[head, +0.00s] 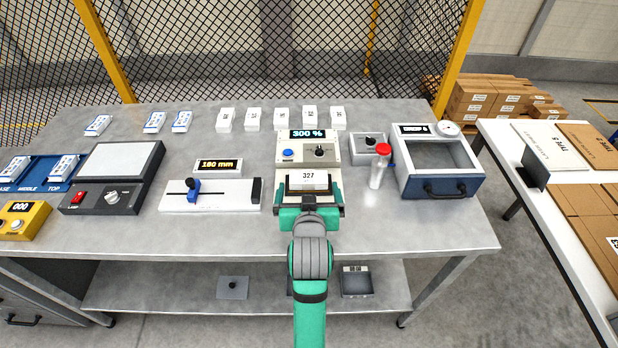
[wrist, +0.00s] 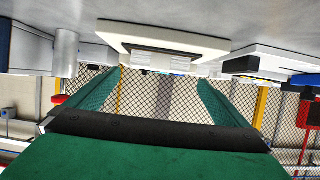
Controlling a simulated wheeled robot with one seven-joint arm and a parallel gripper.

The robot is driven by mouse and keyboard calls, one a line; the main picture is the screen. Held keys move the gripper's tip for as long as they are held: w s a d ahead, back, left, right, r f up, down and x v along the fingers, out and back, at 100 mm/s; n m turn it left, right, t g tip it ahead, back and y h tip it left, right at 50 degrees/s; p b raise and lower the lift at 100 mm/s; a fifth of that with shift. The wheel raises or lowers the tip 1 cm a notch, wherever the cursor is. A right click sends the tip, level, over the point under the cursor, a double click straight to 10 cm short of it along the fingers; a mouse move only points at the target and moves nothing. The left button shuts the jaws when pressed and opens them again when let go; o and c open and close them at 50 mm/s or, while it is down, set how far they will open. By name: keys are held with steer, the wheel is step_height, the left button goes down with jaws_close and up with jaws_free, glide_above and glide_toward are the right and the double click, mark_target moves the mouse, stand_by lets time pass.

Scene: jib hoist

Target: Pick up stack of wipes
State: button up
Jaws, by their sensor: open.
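No thing carries a readable label for wipes, so I cannot tell for sure which is the stack. I cannot tell whether the fingers touch anything.
Several white blocks (head: 281,117) stand in a row at the back.

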mark_target(308, 180)
steer(key=shift+f+x, duration=0.1)
steer(key=shift+x, duration=1.65)
steer(key=shift+f+x, duration=0.15)
steer(key=shift+x, duration=1.6)
steer(key=shift+s+d, duration=0.1)
steer(key=shift+s, duration=0.1)
steer(key=c, duration=1)
steer(key=shift+c, duration=0.2)
steer(key=shift+r, duration=0.1)
